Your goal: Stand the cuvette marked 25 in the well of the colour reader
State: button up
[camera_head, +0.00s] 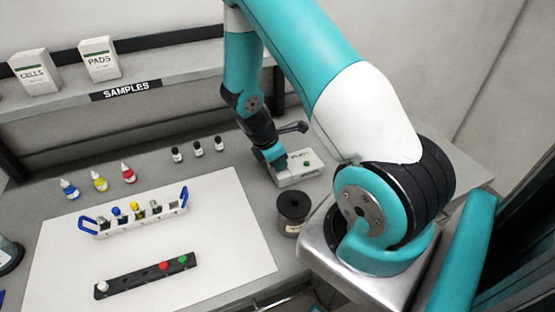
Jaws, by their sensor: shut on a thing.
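The colour reader is a pale box (312,178) with a small green button or light on top, on the bench right of centre. My gripper (276,162) points down over the left part of the reader, at or just above its top. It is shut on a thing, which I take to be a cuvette. That thing is mostly hidden by the gripper, and no 25 mark can be read. The reader's well is hidden too. A white rack (127,229) with blue end handles stands on the white mat and holds several small cuvettes, some with yellow or blue tops.
A black strip (130,278) with white, red and green caps lies on the white mat (225,240). A dark round pot (293,212) stands in front of the reader. Blue, yellow and red dropper bottles (100,181) and three dark-capped vials (198,149) stand behind.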

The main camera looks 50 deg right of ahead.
jog(key=shift+f, duration=0.25)
jog(key=shift+r, duration=0.15)
jog(key=shift+r+p, duration=0.95)
jog(key=shift+r, duration=0.1)
jog(key=shift+a, duration=0.1)
